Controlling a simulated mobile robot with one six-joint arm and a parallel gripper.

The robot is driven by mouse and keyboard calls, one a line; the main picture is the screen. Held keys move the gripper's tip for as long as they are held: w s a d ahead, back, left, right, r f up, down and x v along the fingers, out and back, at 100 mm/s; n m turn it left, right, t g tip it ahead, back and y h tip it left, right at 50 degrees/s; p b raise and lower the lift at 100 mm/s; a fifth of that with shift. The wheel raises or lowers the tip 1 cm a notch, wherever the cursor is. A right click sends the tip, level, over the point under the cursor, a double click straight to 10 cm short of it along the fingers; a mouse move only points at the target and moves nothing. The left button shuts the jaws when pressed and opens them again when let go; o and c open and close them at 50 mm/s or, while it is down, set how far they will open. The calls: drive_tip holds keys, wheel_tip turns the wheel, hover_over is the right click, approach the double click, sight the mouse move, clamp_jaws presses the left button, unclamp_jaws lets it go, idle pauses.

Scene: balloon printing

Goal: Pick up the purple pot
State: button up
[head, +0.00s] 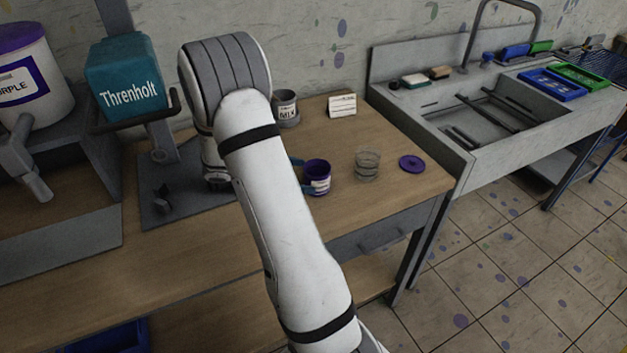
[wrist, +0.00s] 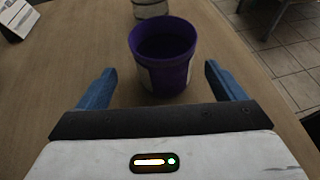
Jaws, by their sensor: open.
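The purple pot (head: 317,177) stands upright on the wooden table, with a pale label on its side. In the wrist view the purple pot (wrist: 163,62) is just ahead of and between the two blue fingers of my gripper (wrist: 160,88). The fingers are open, with a gap on each side of the pot. In the head view a blue finger shows beside the pot, and my arm hides most of my gripper.
A clear glass (head: 367,165) and a purple lid (head: 412,162) are right of the pot. A grey MIX can (head: 286,108) and a white card (head: 342,105) stand behind. A sink (head: 490,110) adjoins on the right. A teal Threnholt container (head: 130,80) is at left.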

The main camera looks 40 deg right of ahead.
sight(316, 177)
drive_tip(key=x, duration=0.5)
drive_tip(key=shift+s+a+f+p, duration=0.1)
drive_tip(key=shift+s+a+p, duration=0.05)
drive_tip(key=shift+p, duration=0.2)
drive_tip(key=c, duration=1.2)
